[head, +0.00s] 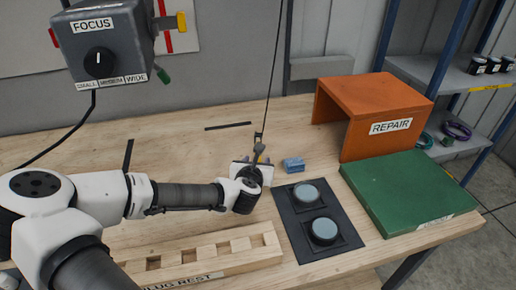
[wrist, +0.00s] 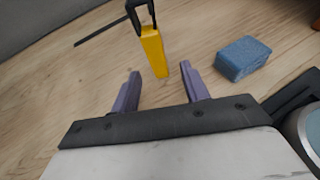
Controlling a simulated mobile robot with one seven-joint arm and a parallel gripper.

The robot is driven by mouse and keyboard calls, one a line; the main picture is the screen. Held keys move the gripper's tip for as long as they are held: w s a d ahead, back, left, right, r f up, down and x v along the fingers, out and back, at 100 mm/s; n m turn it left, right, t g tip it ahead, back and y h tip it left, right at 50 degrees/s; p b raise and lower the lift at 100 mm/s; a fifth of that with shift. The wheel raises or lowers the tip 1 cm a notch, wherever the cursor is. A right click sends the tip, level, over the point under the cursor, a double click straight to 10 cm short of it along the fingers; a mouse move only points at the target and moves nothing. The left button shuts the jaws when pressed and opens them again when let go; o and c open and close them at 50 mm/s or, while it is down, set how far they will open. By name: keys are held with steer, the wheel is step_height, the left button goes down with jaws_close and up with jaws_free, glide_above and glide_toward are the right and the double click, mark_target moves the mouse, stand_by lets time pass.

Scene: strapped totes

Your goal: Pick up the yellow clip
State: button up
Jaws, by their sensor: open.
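The yellow clip (wrist: 153,52) is a narrow upright piece below a black fitting (wrist: 140,12) in the wrist view. Its lower end shows just ahead of the gap between my fingertips, apart from both fingers. My gripper (wrist: 160,82) is open and empty, with one purple finger on either side. In the head view my gripper (head: 262,160) is low over the middle of the table, at the lower end of a thin hanging cord (head: 270,80). The clip is too small and covered there to make out clearly.
A blue block (wrist: 242,58) lies right of my gripper and shows in the head view (head: 293,165). A dark plate (head: 291,218) with two round buttons, a green board (head: 408,190) and an orange REPAIR box (head: 345,100) stand right. A wooden plug rest (head: 205,258) lies in front.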

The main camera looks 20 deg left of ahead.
steer(key=shift+x, duration=0.95)
steer(key=shift+w+a+p, duration=0.1)
steer(key=shift+w+p, duration=0.35)
steer(key=shift+w, duration=0.05)
steer(key=p+x, duration=0.1)
steer(key=x, duration=0.2)
steer(key=shift+w+a+p, duration=0.1)
steer(key=shift+w+p, duration=0.1)
steer(key=shift+p, duration=0.15)
steer(key=shift+w+a+f, duration=0.15)
steer(key=shift+w+f, duration=0.1)
steer(key=shift+w, duration=0.25)
jaws_close()
